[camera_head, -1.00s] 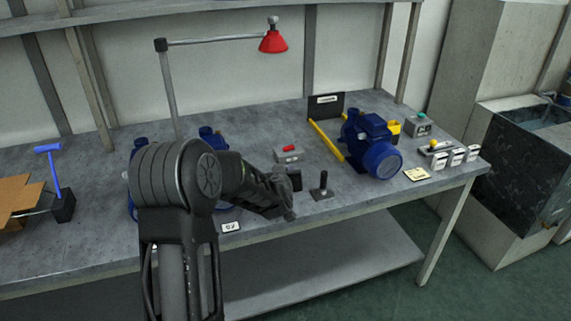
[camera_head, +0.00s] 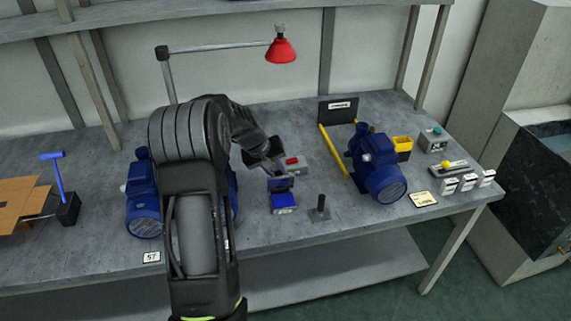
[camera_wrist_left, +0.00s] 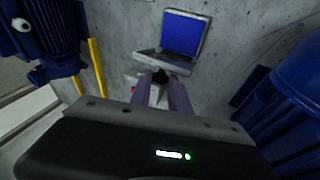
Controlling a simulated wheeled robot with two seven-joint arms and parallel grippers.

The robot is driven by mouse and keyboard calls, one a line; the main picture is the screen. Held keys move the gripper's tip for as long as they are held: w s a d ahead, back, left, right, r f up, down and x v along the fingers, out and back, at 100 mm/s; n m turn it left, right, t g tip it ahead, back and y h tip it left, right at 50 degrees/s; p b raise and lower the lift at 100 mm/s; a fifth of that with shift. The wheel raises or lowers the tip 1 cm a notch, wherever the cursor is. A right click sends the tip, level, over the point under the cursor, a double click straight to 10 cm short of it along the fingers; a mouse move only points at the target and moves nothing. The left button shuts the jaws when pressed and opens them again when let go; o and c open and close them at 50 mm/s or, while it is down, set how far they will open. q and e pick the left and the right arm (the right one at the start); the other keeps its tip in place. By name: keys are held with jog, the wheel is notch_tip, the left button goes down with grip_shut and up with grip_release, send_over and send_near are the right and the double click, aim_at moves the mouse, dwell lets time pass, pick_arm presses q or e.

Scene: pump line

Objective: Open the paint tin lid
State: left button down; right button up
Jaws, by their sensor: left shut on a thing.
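The paint tin (camera_head: 284,204) is a small box with a blue inside on the bench. It also shows in the left wrist view (camera_wrist_left: 183,34), open, with a grey rim. Its lid (camera_head: 281,184) stands raised at the tin's back edge, blue on the side facing me. In the left wrist view the lid (camera_wrist_left: 151,59) is seen nearly edge-on. My left gripper (camera_head: 279,171) is behind the tin, its fingers (camera_wrist_left: 161,88) closed at a small dark part on the lid. My right gripper is not in view.
A grey box with a red button (camera_head: 302,165) sits close behind my left gripper. A black post (camera_head: 320,205) stands right of the tin. Blue pumps (camera_head: 380,170) stand to both sides. A red lamp (camera_head: 281,50) hangs above the bench.

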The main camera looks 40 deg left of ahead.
pick_arm(q)
jog(key=shift+w+a+g+h+p, duration=0.4)
jog(key=shift+a+g+h, duration=0.1)
jog(key=shift+a+h, duration=0.1)
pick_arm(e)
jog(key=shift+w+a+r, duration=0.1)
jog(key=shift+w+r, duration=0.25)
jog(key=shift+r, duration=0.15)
pick_arm(q)
jog(key=shift+f, duration=0.1)
jog(key=shift+d, duration=0.1)
jog(key=c, duration=1.3)
grip_release()
jog(key=shift+o, duration=0.2)
jog(key=b+v, duration=0.1)
jog(key=v, duration=0.6)
jog(key=shift+r+b, duration=0.35)
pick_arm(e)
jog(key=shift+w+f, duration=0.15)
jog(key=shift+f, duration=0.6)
pick_arm(q)
jog(key=shift+s+f, duration=0.1)
jog(key=shift+s, duration=0.1)
